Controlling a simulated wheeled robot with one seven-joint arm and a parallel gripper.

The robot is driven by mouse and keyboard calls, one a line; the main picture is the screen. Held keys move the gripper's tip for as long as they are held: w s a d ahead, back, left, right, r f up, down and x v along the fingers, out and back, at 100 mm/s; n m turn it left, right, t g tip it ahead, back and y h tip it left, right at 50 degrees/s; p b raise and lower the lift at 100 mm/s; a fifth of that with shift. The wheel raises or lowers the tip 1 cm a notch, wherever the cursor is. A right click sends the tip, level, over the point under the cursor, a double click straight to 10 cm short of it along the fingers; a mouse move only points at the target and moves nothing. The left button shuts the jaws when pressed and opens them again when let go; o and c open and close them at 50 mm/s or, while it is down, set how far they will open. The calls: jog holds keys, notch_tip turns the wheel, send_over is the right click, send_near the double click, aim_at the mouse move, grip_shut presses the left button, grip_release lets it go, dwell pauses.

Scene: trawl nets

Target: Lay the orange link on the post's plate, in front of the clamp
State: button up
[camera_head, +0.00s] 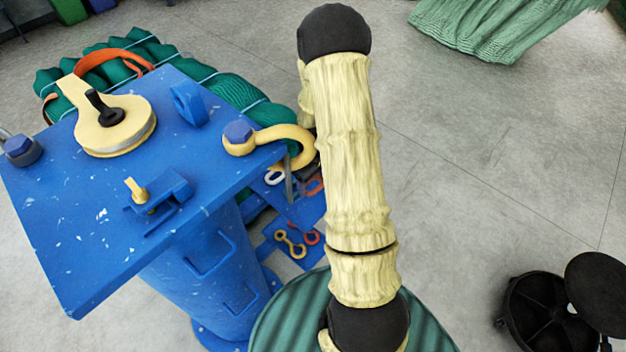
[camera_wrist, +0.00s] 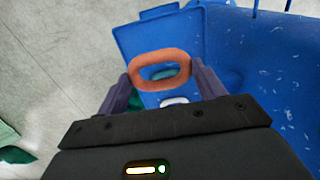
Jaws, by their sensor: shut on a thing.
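In the wrist view an orange oval link (camera_wrist: 135,74) is between the two fingers of my gripper (camera_wrist: 163,84), which is shut on it by its sides. In the head view my pale-sleeved arm hides most of the gripper; a bit of orange-red link (camera_head: 314,186) shows at its left edge, below plate height. The post's blue plate (camera_head: 80,245) fills the left side. A small blue bracket with a brass screw, seemingly the clamp (camera_head: 170,190), stands near its front edge. The plate in front of it is bare.
A yellow pulley (camera_head: 117,138), blue lug (camera_head: 188,104) and yellow shackle (camera_head: 285,133) sit on the plate. A lower blue tray (camera_wrist: 130,40) lies beneath the gripper, with a white link (camera_wrist: 174,100). Green netting (camera_head: 500,30) and a black stool (camera_head: 545,310) are on the floor.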

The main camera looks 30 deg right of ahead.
jog(key=w+a+f+m, duration=0.1)
jog(key=w+a, duration=0.1)
jog(key=w, duration=0.1)
jog(key=w+a+f+m, duration=0.1)
jog(key=w+a, duration=0.1)
jog(key=w, duration=0.2)
jog(key=w+a+f+m, duration=0.1)
jog(key=w+f, duration=0.1)
jog(key=w, duration=0.1)
jog(key=shift+w+a+m, duration=0.15)
jog(key=shift+a+m, duration=0.15)
jog(key=shift+a, duration=0.1)
jog(key=shift+w+a, duration=0.1)
jog(key=shift+a, duration=0.05)
